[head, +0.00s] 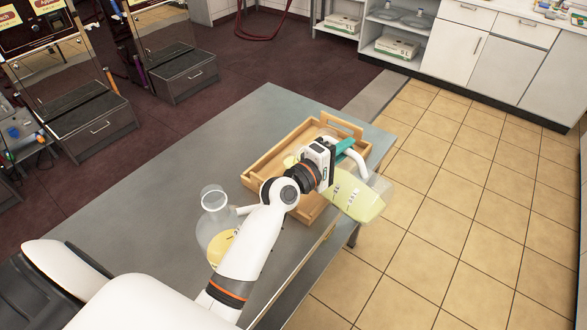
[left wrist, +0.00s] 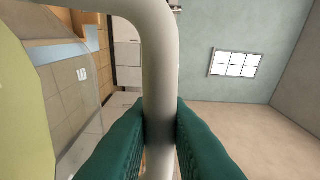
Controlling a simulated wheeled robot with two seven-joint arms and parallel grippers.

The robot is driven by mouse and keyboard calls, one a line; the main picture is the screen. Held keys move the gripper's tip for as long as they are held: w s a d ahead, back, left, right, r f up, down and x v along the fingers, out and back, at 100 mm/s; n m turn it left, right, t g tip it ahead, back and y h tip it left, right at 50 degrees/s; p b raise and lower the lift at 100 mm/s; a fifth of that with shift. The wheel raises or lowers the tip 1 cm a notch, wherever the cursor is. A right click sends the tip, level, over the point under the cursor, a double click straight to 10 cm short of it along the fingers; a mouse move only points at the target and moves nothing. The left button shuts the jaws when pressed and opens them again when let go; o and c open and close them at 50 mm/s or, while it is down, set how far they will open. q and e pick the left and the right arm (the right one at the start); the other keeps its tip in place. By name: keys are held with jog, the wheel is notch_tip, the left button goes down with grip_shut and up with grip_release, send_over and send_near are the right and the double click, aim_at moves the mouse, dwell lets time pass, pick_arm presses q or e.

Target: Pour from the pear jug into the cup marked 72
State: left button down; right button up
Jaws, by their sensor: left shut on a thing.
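My left gripper (head: 343,148) has green fingers shut on the white handle of a clear jug (head: 356,196) holding pale yellow-green liquid. The jug is tilted, held out over the tray's right side and the table's edge. In the left wrist view the fingers (left wrist: 160,130) close on both sides of the white handle (left wrist: 157,60), and the liquid shows at the left edge. A round clear jug (head: 213,232) with yellow liquid stands on the table, partly behind my arm. I cannot tell from any label which is the pear jug. No cup marked 72 is readable. My right gripper is not in view.
A wooden tray (head: 262,165) lies on the grey table (head: 150,205); my gripper hides much of its inside. A clear thing shows at its back. The table's left part is clear. Dispensing machines stand at far left; white cabinets (head: 455,50) stand beyond the tiled floor.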

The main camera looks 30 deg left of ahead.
pick_arm(q)
jog(key=shift+r, duration=0.15)
dwell(0.3)
jog(key=shift+d+f+b, duration=0.2)
jog(key=shift+f+b, duration=0.1)
jog(key=shift+f, duration=0.15)
jog(key=shift+s+d+f+m, duration=0.15)
jog(key=shift+d+f+m, duration=0.15)
jog(key=shift+m, duration=0.3)
